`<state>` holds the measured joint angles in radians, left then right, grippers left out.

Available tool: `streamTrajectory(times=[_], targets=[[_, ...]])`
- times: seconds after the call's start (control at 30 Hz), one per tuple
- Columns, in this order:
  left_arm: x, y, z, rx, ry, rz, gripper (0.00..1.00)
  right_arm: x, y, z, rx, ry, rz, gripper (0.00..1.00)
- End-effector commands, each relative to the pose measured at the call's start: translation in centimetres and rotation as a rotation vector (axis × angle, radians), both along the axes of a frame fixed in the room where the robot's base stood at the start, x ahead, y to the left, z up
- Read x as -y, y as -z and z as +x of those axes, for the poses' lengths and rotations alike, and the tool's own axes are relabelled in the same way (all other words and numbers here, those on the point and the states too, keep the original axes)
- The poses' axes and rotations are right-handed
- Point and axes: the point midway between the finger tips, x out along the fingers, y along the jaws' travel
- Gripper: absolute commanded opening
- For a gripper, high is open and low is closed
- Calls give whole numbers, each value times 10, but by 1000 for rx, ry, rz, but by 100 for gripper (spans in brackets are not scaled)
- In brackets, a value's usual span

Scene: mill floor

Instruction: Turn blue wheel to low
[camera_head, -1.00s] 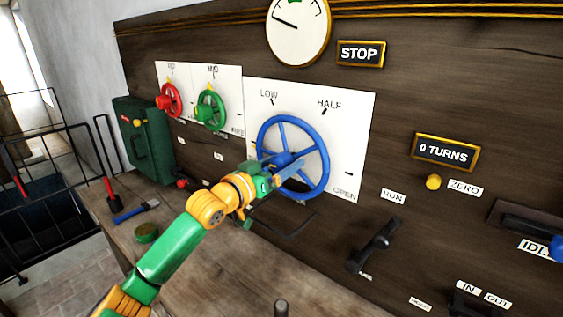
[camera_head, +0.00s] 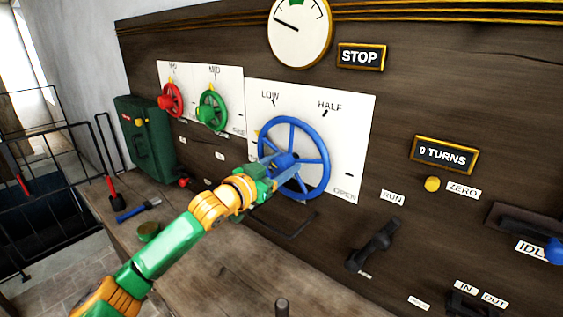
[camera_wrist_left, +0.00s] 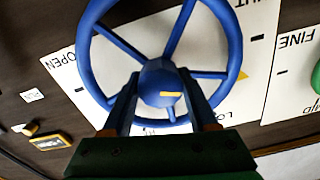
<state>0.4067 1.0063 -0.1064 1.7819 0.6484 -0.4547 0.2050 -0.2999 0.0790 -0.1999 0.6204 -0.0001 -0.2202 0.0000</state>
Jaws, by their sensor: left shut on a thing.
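The blue wheel (camera_head: 325,165) stands on a white panel (camera_head: 357,130) lettered LOW, HALF and OPEN. In the left wrist view the panel appears upside down behind the wheel (camera_wrist_left: 236,50), and part of SHUT shows too. A yellow pointer (camera_wrist_left: 243,76) shows beside the rim there, between SHUT and LOW. My left gripper (camera_head: 279,166) reaches the wheel's middle from the front. In the left wrist view its fingers (camera_wrist_left: 160,82) lie on either side of the round blue hub, shut on it. My right gripper is not in view.
A red wheel (camera_head: 172,101) and a green wheel (camera_head: 211,111) stand left of the blue one. A wooden bench (camera_head: 215,268) runs below, with a blue-handled tool (camera_head: 137,211) and a green tin (camera_head: 148,231). A dark lever (camera_head: 375,245) stands at RUN.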

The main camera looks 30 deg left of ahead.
Motion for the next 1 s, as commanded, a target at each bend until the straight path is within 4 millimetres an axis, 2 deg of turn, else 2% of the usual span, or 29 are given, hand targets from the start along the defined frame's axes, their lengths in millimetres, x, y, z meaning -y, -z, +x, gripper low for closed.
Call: streamTrajectory(times=[0.5, 1.0], targets=[[-1, -3, 0, 38, -4, 451, 4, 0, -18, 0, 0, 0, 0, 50], [-1, -3, 0, 58, -5, 669, 4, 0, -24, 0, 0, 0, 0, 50]])
